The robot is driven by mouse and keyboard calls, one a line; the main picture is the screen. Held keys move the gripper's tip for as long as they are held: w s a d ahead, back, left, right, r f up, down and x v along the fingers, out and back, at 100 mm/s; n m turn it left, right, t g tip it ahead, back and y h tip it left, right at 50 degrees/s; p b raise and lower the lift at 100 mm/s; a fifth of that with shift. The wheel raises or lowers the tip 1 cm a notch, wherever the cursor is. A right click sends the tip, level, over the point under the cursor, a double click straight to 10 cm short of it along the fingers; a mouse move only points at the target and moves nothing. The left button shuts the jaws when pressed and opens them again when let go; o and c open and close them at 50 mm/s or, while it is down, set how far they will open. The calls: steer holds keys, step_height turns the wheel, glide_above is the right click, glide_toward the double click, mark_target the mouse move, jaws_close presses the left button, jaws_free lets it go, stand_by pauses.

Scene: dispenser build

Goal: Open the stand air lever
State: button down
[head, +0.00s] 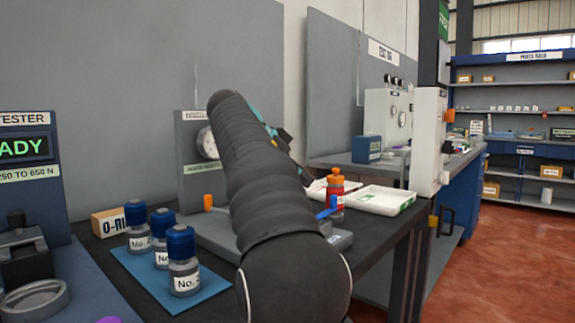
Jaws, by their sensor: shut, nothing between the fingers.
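A grey nozzle stand (190,166) with a round gauge (207,143) stands on the dark bench, partly hidden behind my arm. A blue lever (327,209) shows at the right of the stand's grey base (338,240), just right of my arm. I cannot tell for sure which of these is the air lever. My gripper (283,138) shows only as teal and dark parts beyond my arm, above the bench and apart from the blue lever. It is shut and empty; its fingertips are mostly hidden.
Several blue-capped bottles (184,262) stand on a blue mat (206,300) at the front left. A red bottle with an orange cap (335,190) stands close behind the blue lever. White trays (372,199) lie to its right. A tester (27,178) stands far left.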

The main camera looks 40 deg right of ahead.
steer(key=shift+v, duration=2.9)
